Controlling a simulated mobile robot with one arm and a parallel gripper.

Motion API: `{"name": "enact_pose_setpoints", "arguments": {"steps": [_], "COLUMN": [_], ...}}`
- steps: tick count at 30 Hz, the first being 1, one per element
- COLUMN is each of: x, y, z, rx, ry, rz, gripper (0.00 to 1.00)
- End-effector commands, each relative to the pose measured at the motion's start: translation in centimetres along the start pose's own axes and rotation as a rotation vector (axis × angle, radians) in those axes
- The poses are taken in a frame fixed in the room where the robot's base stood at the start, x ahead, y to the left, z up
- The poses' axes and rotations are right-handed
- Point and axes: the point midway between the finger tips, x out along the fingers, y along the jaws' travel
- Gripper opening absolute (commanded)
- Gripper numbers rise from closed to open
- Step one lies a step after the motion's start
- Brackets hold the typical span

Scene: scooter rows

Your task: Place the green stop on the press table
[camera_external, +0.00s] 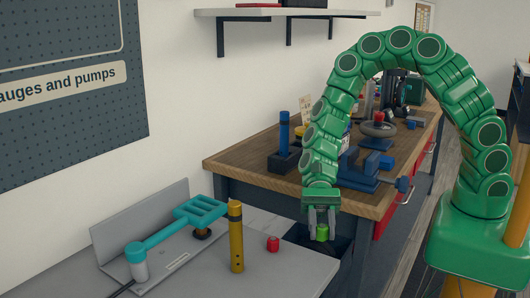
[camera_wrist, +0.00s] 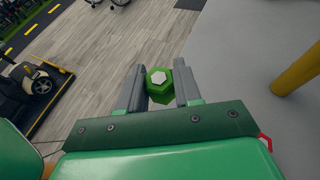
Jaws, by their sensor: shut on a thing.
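My gripper (camera_external: 322,224) is shut on the green stop (camera_external: 322,233), which hangs between the two grey fingertips at the right end of the grey press table (camera_external: 300,268). In the wrist view my gripper (camera_wrist: 161,88) holds the green stop (camera_wrist: 159,94), a hexagonal piece with a pale hexagon on its end. Wooden floor shows behind it there, and the grey press table (camera_wrist: 240,50) lies just to the right. On the table stand the teal-handled press (camera_external: 175,232), a yellow post (camera_external: 236,238) and a small red stop (camera_external: 273,244).
A wooden workbench (camera_external: 255,166) stands behind, with a blue vise (camera_external: 365,172) and a blue post (camera_external: 284,130) on it. The yellow post (camera_wrist: 297,74) also shows at the right of the wrist view. The table's right part is mostly bare.

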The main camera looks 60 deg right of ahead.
Motion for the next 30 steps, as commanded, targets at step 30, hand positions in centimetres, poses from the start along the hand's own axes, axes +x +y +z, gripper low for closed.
{"name": "enact_pose_setpoints", "arguments": {"steps": [30], "x": [4.0], "y": [-4.4], "z": [-6.6], "rx": [0.002], "ry": [0.001], "rz": [-0.001], "gripper": [0.05]}}
